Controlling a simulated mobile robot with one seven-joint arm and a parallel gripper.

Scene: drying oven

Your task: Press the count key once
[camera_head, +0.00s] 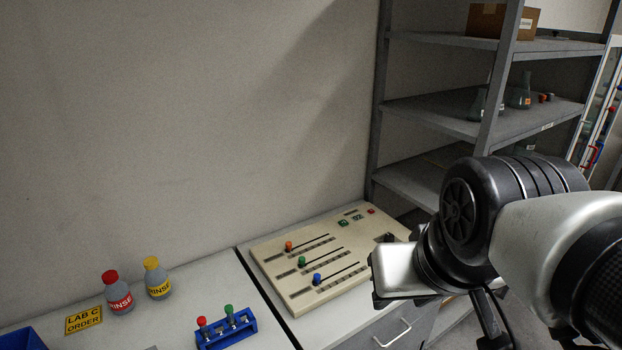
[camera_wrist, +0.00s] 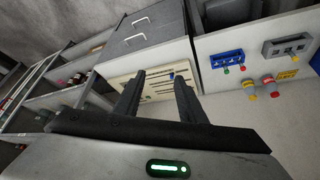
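A cream control panel (camera_head: 273,262) lies on the bench in the head view. It has three slots with orange (camera_head: 289,245), green (camera_head: 302,262) and blue (camera_head: 317,279) knobs. Near its back right are a green key (camera_head: 343,223), a small display (camera_head: 357,217) and a red key (camera_head: 371,211); a black part (camera_head: 389,237) sits at the right edge. I cannot read which is the count key. My gripper (camera_wrist: 158,78) is open and empty in the wrist view, its fingers overlapping the panel (camera_wrist: 122,84).
On the left bench are red-capped (camera_head: 118,293) and yellow-capped (camera_head: 157,279) rinse bottles, a blue rack (camera_head: 228,329) and a yellow sign (camera_head: 83,320). A grey shelf unit (camera_head: 430,117) with flasks stands behind my arm. A drawer handle (camera_head: 393,334) is below the panel.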

